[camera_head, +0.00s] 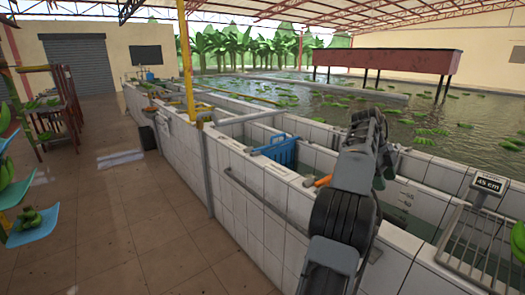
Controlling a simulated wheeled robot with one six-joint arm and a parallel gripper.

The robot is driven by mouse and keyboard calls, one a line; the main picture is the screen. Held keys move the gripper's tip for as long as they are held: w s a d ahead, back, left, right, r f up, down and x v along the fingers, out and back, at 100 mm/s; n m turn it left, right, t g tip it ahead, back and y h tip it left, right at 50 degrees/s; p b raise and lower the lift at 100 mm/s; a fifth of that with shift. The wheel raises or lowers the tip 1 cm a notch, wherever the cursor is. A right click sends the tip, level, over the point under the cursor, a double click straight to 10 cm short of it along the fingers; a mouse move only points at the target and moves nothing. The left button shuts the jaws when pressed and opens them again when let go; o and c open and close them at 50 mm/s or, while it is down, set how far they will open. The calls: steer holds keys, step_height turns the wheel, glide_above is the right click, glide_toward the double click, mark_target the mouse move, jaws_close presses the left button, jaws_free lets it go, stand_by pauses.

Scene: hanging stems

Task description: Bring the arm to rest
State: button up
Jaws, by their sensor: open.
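My arm (345,215) rises from the bottom of the view, right of centre, and stands over the white tiled tank wall. Its upper part is bent over at the top, above the tanks. My gripper (380,178) hangs at the far end, small and mostly hidden behind my own arm links. It is open. I see nothing held in it, though its fingertips are not clear.
White tiled tanks (255,180) run along the middle, with a blue crate (278,151) in one. Green bananas (30,218) on blue holders are at far left. The tiled floor is open.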

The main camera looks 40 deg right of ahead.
step_height(320, 180, down, 6)
steer(key=w+n+t, duration=0.1)
steer(key=w+n, duration=0.2)
steer(key=n, duration=0.7)
steer(key=w+a+f+n+t, duration=0.3)
steer(key=w+a+f+n, duration=0.1)
steer(key=w+a+n, duration=0.85)
steer(key=a+f+n+t+y, duration=0.1)
steer(key=a+n, duration=0.6)
steer(key=a, duration=1.2)
steer(key=s+a+f+n+t, duration=0.1)
steer(key=a+f+n+t, duration=0.2)
steer(key=a+n, duration=0.5)
steer(key=a, duration=1.2)
steer(key=shift+y, duration=0.4)
